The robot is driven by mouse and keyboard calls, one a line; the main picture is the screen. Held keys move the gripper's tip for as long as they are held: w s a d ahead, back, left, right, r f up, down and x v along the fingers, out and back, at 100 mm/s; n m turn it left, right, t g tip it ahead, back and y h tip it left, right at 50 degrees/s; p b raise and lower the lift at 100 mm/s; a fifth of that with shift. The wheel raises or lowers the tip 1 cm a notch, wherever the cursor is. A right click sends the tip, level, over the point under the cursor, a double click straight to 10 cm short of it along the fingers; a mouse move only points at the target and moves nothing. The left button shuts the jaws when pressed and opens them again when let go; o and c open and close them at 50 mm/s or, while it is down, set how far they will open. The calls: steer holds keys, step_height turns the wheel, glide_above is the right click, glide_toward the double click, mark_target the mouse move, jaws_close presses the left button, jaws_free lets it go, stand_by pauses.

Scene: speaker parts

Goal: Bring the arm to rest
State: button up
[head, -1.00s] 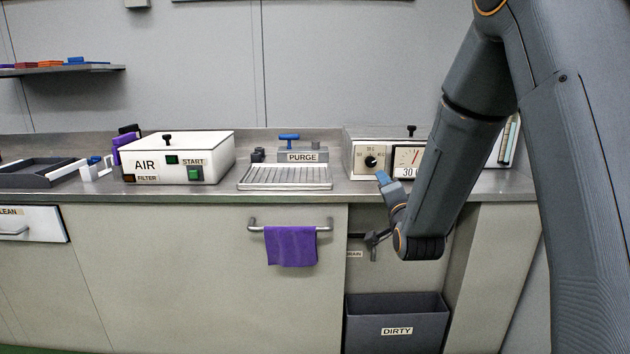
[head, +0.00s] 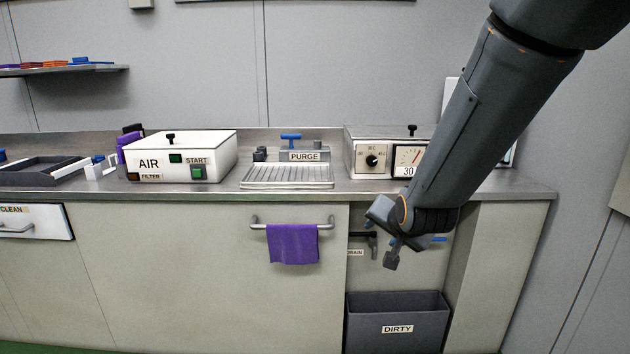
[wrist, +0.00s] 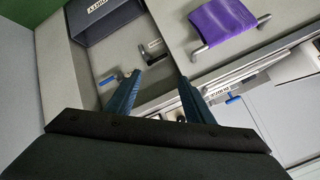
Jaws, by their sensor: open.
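My gripper (head: 391,258) hangs at the end of my grey arm, in front of the open bay below the counter and above the dirty bin. In the head view it is seen partly edge-on. In the wrist view its two blue fingers (wrist: 160,82) stand apart with nothing between them. The drain fitting with a blue handle (head: 438,240) is behind my wrist in the head view; it also shows left of the fingers in the wrist view (wrist: 108,79).
The dirty bin (head: 397,325) stands below. A purple cloth (head: 293,244) hangs on a rail to the left. The meter box (head: 370,158), purge unit (head: 303,155) and air box (head: 180,157) stand on the counter (head: 340,188). Floor space in front looks clear.

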steer(key=s+a+n+g, duration=0.2)
steer(key=s+n+g, duration=0.7)
steer(key=s, duration=2.1)
steer(key=d+r+m+g+p, duration=0.1)
steer(key=d+r+p, duration=0.4)
steer(key=p, duration=0.7)
steer(key=shift+m+h+p, duration=0.3)
steer(key=shift+m+p, duration=0.05)
steer(key=shift+m, duration=0.15)
